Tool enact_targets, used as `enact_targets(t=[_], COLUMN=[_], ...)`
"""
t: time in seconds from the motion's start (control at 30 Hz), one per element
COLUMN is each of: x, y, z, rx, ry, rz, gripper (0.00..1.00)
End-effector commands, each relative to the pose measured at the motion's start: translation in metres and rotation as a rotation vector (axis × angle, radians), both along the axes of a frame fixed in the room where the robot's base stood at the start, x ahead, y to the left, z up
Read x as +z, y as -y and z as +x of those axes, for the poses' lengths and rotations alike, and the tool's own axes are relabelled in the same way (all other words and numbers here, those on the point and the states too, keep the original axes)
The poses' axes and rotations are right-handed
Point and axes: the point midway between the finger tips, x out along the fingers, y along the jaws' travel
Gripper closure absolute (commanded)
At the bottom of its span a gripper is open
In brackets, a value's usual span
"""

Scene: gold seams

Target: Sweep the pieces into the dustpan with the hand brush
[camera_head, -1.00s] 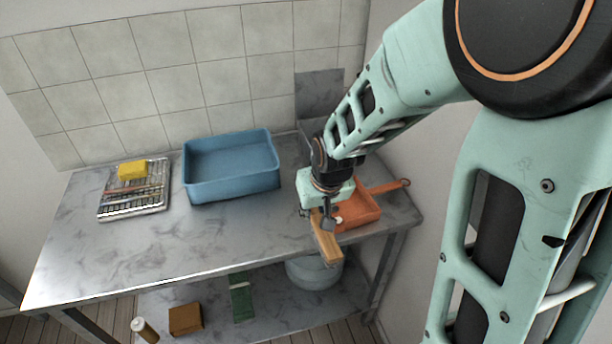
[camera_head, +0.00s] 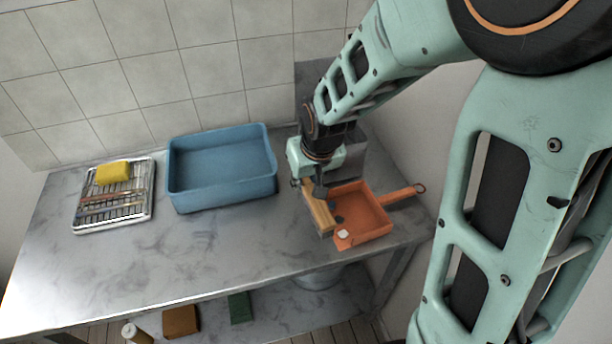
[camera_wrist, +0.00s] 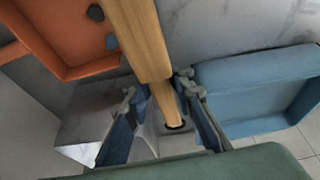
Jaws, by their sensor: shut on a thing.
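My gripper (camera_head: 314,190) is shut on the wooden hand brush (camera_head: 319,212), which points down toward the front. In the wrist view the brush's pale wood (camera_wrist: 143,38) runs up from between the fingers (camera_wrist: 160,96); its bristles are hidden. The orange dustpan (camera_head: 366,211) lies flat on the counter just right of the brush, its handle toward the right. A white piece (camera_head: 343,234) is at the pan's front left corner, and a dark piece (camera_head: 338,219) is close beside the brush. The wrist view shows two dark pieces (camera_wrist: 111,42) over the orange pan (camera_wrist: 66,36).
A blue basin (camera_head: 222,190) stands left of my gripper. A wire rack (camera_head: 137,207) with a yellow sponge (camera_head: 113,173) lies at the far left. The counter (camera_head: 200,250) is clear in front. Several items sit on the lower shelf (camera_head: 275,322).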

Motion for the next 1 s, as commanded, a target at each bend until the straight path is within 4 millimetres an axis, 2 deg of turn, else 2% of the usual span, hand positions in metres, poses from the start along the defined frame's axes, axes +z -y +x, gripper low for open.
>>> enact_targets(t=[0.53, 0.7, 1.0], x=[-0.058, -0.064, -0.064], y=[0.0, 0.0, 0.0], z=[0.0, 0.0, 0.0], rx=[-0.001, 0.0, 0.0], ry=[0.0, 0.0, 0.0], rz=[0.0, 0.0, 0.0], gripper=[1.0, 1.0, 1.0])
